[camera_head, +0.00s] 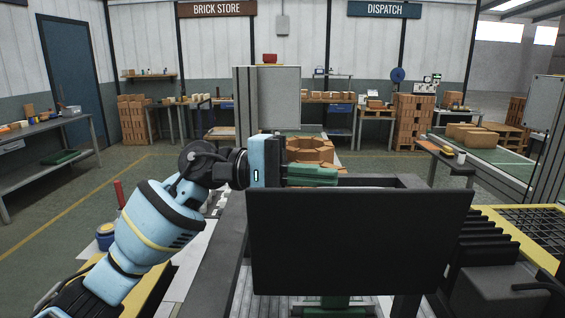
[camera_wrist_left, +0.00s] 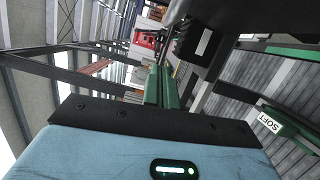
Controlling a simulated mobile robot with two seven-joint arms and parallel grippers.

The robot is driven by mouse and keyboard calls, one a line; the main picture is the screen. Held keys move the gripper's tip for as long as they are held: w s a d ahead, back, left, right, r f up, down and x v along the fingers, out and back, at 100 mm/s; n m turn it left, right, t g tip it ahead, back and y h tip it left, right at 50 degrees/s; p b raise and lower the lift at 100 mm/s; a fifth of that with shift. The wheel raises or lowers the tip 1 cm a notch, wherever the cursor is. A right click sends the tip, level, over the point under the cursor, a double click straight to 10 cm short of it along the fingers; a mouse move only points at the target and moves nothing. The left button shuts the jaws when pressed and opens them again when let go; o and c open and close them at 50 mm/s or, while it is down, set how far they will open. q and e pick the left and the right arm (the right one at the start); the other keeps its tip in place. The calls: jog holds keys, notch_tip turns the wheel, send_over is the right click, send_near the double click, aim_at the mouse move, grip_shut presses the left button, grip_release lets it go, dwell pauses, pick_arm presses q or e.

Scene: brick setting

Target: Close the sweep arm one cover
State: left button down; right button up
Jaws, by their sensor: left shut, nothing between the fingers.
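A large dark flat panel (camera_head: 360,240) stands upright in front of me on a dark frame. It looks like the sweep arm one cover, but no label on it shows. My left gripper (camera_head: 334,174) is shut and empty, its green fingers pointing right, level with and just behind the panel's top left edge. I cannot tell whether they touch it. In the left wrist view the shut green fingers (camera_wrist_left: 160,72) point away from the blue gripper body. A black block with a white label (camera_wrist_left: 202,44) is close by on the right. My right gripper is not in view.
A stack of bricks (camera_head: 310,149) sits behind my left gripper. A yellow-edged grating (camera_head: 535,225) is on the right. Open floor (camera_head: 60,215) lies to the left.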

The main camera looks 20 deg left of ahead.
pick_arm(q)
jog(key=s, duration=0.1)
jog(key=s+d+p, duration=0.1)
jog(key=s, duration=0.1)
jog(key=shift+s+d+r+p, duration=0.15)
jog(key=shift+s+d+p, duration=0.15)
jog(key=shift+d, duration=0.05)
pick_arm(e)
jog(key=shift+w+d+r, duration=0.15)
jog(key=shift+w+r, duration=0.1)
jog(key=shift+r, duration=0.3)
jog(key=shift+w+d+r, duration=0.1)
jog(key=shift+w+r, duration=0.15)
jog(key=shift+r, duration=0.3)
